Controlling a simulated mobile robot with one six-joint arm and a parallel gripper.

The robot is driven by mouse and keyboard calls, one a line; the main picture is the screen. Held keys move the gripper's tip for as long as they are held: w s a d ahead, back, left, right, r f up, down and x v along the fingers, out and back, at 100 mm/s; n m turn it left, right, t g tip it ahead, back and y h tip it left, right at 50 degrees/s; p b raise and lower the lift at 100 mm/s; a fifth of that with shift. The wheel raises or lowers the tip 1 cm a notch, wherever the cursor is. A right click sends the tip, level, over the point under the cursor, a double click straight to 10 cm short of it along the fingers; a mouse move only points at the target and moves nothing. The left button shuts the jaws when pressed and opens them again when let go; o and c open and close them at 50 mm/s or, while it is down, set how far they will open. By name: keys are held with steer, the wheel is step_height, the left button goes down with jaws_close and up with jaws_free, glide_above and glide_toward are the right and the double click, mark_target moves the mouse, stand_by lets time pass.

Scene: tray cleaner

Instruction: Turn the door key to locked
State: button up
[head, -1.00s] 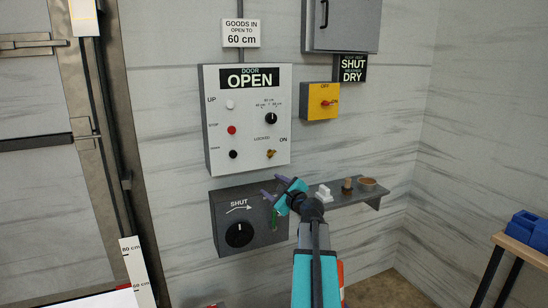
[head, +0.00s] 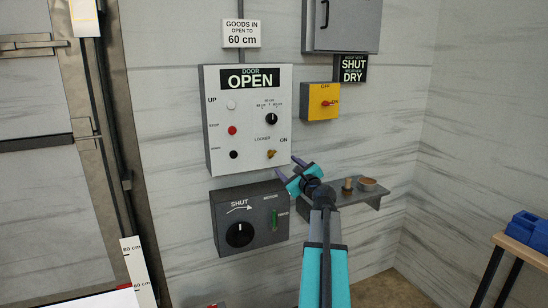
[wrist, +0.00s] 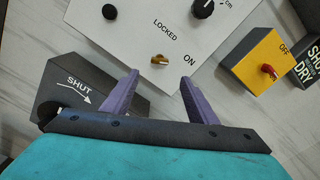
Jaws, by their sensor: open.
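The door key (head: 271,154) is a small brass-coloured key switch at the lower right of the white door panel (head: 216,168). Labels "LOCKED" and "ON" stand above it and to its right. In the wrist view the key (wrist: 159,60) lies ahead of and between the purple fingertips, tilted slightly, with "LOCKED" at its upper side and "ON" to its right. My gripper (head: 287,168) is open and empty, just below and to the right of the key. In the wrist view its two fingers (wrist: 160,77) are spread and do not touch the key.
A dark grey box marked "SHUT" (head: 222,208) with a black knob sits below the panel. A yellow switch box (head: 312,108) with a red knob is to the right. A shelf (head: 372,200) with small items lies behind my arm. Black and red buttons sit left of the key.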

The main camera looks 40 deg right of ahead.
mark_target(273, 156)
steer(key=shift+p+x, duration=1.55)
steer(key=shift+x, duration=4.75)
steer(key=c, duration=1.1)
steer(key=shift+o, duration=0.2)
